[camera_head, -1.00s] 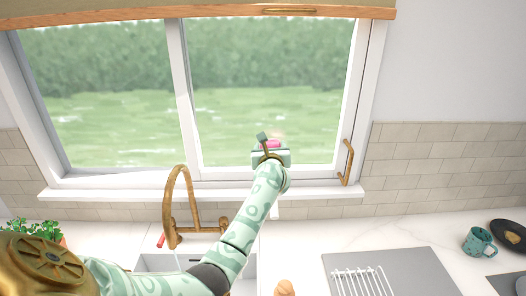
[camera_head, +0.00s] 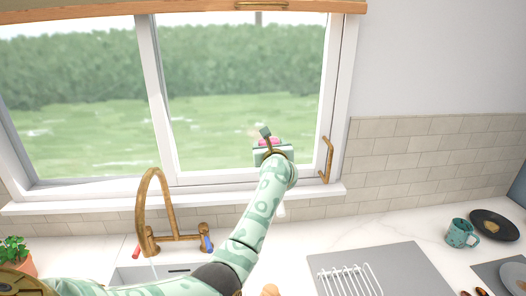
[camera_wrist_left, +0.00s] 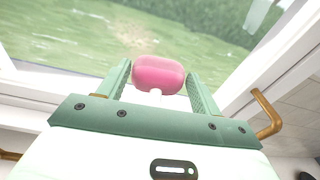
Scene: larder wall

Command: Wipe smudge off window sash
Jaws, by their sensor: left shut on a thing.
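My left gripper (camera_head: 270,146) is raised in front of the lower right part of the right window sash (camera_head: 250,100). It is shut on a rounded pink pad (camera_wrist_left: 158,74), which sits between the fingers in the left wrist view and shows small in the head view (camera_head: 268,142). A faint brownish smudge (camera_wrist_left: 135,38) is on the glass just beyond the pad in the left wrist view. I cannot tell whether the pad touches the glass. My right gripper is not in view.
A brass window handle (camera_head: 327,160) is right of the gripper. A brass tap (camera_head: 152,210) stands at the sink below the sill (camera_head: 90,204). A white rack (camera_head: 348,280), a teal mug (camera_head: 461,233) and a black pan (camera_head: 495,226) are on the counter at right.

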